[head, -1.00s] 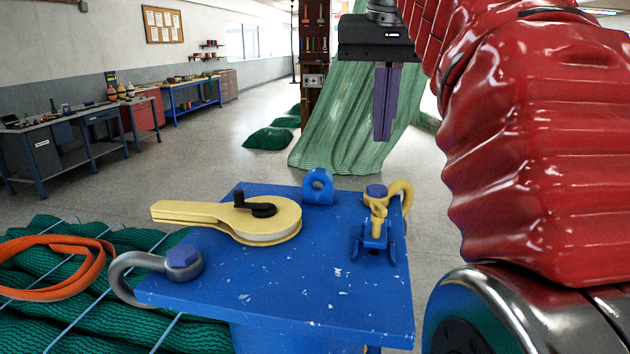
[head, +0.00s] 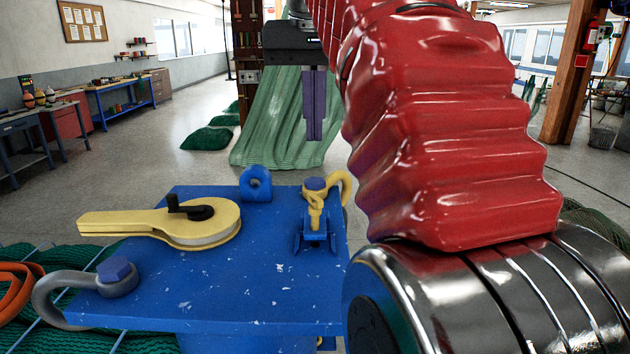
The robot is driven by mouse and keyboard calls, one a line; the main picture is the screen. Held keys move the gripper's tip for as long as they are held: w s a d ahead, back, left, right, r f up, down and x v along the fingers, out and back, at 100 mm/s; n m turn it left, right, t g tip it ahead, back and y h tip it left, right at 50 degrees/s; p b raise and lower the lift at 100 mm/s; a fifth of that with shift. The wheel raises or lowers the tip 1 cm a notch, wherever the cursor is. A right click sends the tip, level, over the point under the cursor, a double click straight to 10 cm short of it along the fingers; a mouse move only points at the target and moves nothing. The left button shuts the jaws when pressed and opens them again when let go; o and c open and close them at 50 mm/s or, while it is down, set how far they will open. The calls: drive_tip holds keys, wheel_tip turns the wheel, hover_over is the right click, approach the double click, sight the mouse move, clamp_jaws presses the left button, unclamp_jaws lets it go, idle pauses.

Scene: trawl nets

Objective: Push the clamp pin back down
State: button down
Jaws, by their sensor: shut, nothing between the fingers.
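My gripper (head: 314,136), with a black body and purple fingers, is shut and empty, pointing down. In the picture it is above and behind the blue bench plate (head: 245,285). A small blue clamp-like fitting (head: 316,240) stands at the plate's right side, with a yellow link (head: 315,208) through it. A blue hex-headed pin (head: 315,184) sits by the yellow shackle (head: 346,188) behind it. Another blue hex-headed pin (head: 115,269) is at the grey shackle (head: 45,298) on the front left. I cannot tell which part is the clamp pin or how far it is raised.
A yellow lever tool (head: 130,223) with a black crank (head: 190,208) lies on the plate. A blue eye lug (head: 256,184) stands at its back edge. Green net (head: 280,120) hangs behind my gripper. An orange strap (head: 18,290) lies at left. My red-sleeved arm blocks the right side.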

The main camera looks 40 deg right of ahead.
hover_over(314, 197)
drive_tip(key=s, duration=0.1)
drive_tip(key=f, duration=0.9)
drive_tip(key=shift+a+f, duration=0.2)
drive_tip(key=shift+a, duration=0.1)
drive_tip(key=shift+f, duration=0.85)
